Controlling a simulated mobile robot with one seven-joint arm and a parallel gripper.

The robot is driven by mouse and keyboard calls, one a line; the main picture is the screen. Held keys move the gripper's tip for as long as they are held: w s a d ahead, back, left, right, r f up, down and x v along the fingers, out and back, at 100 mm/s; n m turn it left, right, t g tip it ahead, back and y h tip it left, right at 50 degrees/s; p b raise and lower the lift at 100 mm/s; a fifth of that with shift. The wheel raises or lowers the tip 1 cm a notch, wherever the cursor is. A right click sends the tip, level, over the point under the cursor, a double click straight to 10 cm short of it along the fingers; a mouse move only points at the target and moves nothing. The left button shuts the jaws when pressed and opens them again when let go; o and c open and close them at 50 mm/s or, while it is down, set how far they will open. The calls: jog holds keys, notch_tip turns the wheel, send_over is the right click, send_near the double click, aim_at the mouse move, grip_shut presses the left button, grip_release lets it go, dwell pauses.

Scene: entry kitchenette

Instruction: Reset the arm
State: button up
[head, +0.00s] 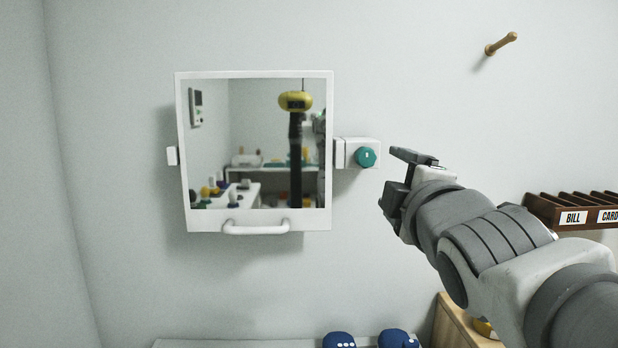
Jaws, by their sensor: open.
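My gripper (390,173) is at the end of my grey and white arm, which reaches in from the lower right. Its jaws are open and I see nothing between them. It is just right of a teal knob (366,157) on a small white wall block, with a gap in the picture; the true depth between them is hard to tell.
A mirror in a white frame (254,76) with a handle (257,229) hangs on the wall, left of the knob. A wooden peg (501,44) sticks out at upper right. A labelled brown rack (545,209) is right, partly behind my arm. Blue objects (340,341) show at the bottom.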

jog(key=s+f+m+g, duration=0.6)
jog(key=s+f+m, duration=0.2)
jog(key=f, duration=0.5)
jog(key=s+f+m+g, duration=0.6)
jog(key=s+f+m, duration=0.2)
jog(key=f, duration=0.4)
notch_tip(320, 180, up, 22)
jog(key=p, duration=2.1)
jog(key=shift+s+d+f+p, duration=0.15)
jog(key=shift+s+f+p, duration=0.05)
jog(key=shift+p, duration=0.2)
